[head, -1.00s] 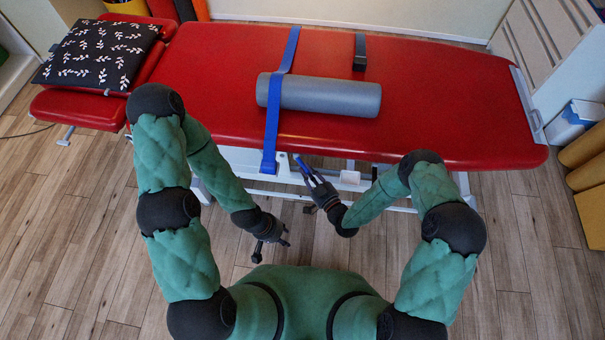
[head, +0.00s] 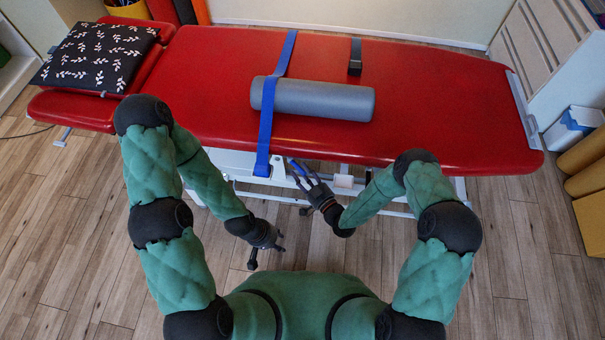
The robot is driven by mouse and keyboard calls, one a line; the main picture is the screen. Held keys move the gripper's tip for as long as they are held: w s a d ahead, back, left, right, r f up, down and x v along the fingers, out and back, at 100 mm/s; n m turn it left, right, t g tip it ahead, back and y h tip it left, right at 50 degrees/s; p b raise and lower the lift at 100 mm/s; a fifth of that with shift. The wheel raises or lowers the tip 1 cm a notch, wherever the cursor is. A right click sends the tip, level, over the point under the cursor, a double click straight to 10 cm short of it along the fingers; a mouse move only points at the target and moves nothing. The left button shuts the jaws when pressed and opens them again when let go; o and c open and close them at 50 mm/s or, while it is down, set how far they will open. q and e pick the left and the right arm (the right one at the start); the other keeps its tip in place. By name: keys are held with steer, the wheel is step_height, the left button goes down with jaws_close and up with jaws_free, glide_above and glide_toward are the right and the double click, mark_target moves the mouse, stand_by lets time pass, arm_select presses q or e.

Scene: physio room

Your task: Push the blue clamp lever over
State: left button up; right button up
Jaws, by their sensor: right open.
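The blue clamp lever (head: 297,167) is a small blue bar at the near edge of the red treatment table (head: 440,130), right of the hanging end of a blue strap (head: 266,130). My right gripper (head: 304,180) is open, with its fingers at the lever's near end. Whether they touch it is too small to tell. My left gripper (head: 280,243) is lower and to the left, away from the lever over the floor. Its fingers are dark and small, and their opening is unclear. The clamp body is partly hidden under the table edge.
A grey roller (head: 325,100) lies on the table under the blue strap. A dark strap (head: 356,55) lies behind it. A patterned pillow (head: 95,57) is on the headrest at left. White table framework sits below the edge.

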steer(key=shift+s+d, duration=0.1)
steer(key=shift+s, duration=0.05)
steer(key=v, duration=1.1)
steer(key=shift+s+d, duration=0.25)
steer(key=shift+s, duration=0.05)
steer(key=shift+w+f, duration=0.1)
step_height(320, 180, down, 5)
steer(key=s+d+m+g+h+p, duration=0.25)
steer(key=m+g+h, duration=0.2)
steer(key=g, duration=0.35)
steer(key=s+d+r+m+g+h, duration=0.1)
steer(key=s+r+g, duration=0.1)
steer(key=s, duration=0.3)
steer(key=s+d+r+m+g+h+p, duration=0.1)
steer(key=s+m+g, duration=0.1)
steer(key=s, duration=0.4)
steer(key=shift+r+g, duration=0.4)
steer(key=shift+g, duration=0.5)
